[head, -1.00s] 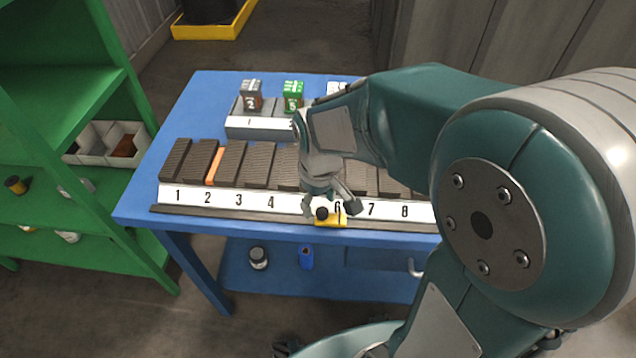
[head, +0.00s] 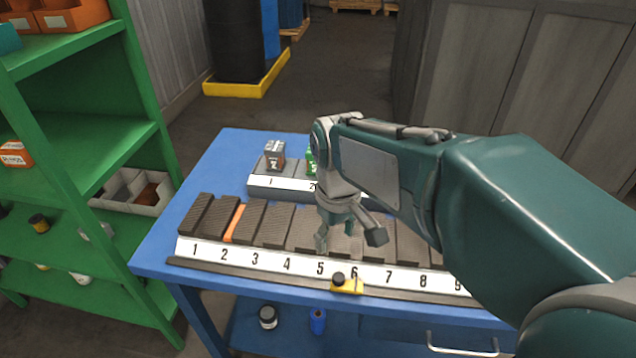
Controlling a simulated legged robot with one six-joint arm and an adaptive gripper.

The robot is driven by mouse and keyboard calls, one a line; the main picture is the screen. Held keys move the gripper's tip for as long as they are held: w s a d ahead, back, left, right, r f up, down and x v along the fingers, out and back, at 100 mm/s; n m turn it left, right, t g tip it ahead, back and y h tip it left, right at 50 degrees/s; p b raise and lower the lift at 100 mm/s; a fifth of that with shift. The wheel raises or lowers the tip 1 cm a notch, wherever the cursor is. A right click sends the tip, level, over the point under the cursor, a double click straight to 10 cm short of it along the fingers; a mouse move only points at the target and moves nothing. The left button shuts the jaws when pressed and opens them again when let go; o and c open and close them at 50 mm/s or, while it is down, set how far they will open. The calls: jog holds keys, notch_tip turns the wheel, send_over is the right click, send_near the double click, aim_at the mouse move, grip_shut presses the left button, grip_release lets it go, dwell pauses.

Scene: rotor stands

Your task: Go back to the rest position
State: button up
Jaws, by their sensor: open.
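My gripper (head: 348,240) hangs open and empty above the numbered rack, over the slots near 5 and 6. My arm reaches in from the right and hides part of the table and the back stand. The long rack (head: 222,250) has dark ribbed slots and a white strip numbered from 1 at the left. A yellow piece with a black knob (head: 346,285) sits at the rack's front edge below number 6, apart from the fingers.
The blue table (head: 160,240) carries a smaller stand (head: 262,182) holding a grey block (head: 275,155) and a partly hidden green block (head: 310,160). Green shelving (head: 140,90) stands close at the left. A bottle (head: 268,317) and a blue container (head: 317,321) are on the lower shelf.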

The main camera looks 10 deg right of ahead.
jog(key=s+d+r+m+t, duration=0.1)
jog(key=s+d+m+t, duration=0.1)
jog(key=s, duration=0.3)
jog(key=s+d+r+m+t, duration=0.2)
jog(key=s+m+t, duration=0.1)
jog(key=s, duration=0.2)
jog(key=shift+s+d+r+t, duration=0.15)
jog(key=shift+s+r+t, duration=0.1)
jog(key=shift+s+t, duration=0.1)
